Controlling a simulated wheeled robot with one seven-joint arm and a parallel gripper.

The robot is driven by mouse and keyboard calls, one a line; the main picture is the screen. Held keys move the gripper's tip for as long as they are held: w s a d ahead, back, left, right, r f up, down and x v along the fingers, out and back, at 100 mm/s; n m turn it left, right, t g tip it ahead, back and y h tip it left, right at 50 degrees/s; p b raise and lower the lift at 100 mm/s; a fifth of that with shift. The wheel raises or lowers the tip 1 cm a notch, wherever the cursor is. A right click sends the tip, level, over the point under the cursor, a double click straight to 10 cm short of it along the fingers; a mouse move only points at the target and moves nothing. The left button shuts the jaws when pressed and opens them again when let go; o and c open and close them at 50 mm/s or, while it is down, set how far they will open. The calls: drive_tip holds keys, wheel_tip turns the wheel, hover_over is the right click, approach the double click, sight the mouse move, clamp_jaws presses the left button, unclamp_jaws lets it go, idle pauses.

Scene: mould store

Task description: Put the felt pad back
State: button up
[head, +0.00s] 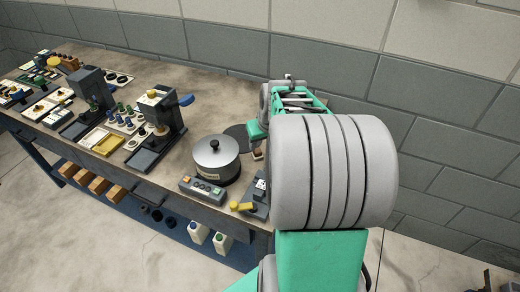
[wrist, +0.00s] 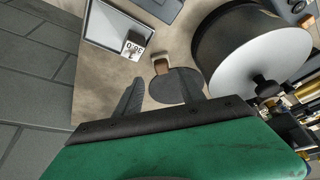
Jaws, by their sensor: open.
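A flat dark grey disc, which looks like the felt pad (wrist: 178,88), lies on the bench top beside the round pot. In the head view the disc (head: 236,132) shows partly, behind the pot and left of my arm. My gripper (wrist: 162,77) is open in the wrist view, with the disc below and between its fingers, the right finger covering part of its edge. Nothing is held. A small brown and pale piece (wrist: 161,63) is at the disc's edge; I cannot tell whether they touch. In the head view my arm hides most of the gripper.
The black pot with a silver lid (head: 216,152) stands close to the disc. A device with buttons (head: 202,190) sits at the bench's front edge. A light-framed tray (wrist: 103,43) and a block marked with digits (wrist: 132,45) are nearby. Several tools crowd the bench's left.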

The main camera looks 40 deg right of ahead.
drive_tip(key=a+v, duration=0.1)
drive_tip(key=v, duration=0.5)
drive_tip(key=s+a+n, duration=0.1)
drive_tip(key=s+a, duration=0.2)
drive_tip(key=a, duration=0.4)
drive_tip(key=s+a+f+n, duration=0.1)
drive_tip(key=s+a, duration=0.1)
drive_tip(key=a, duration=0.5)
drive_tip(key=s+a+n+y, duration=0.1)
drive_tip(key=s+a, duration=0.2)
drive_tip(key=a, duration=0.4)
drive_tip(key=shift+s+f+g, duration=0.15)
drive_tip(key=shift+s+g, duration=0.15)
drive_tip(key=shift+g, duration=0.1)
drive_tip(key=shift+a, duration=0.1)
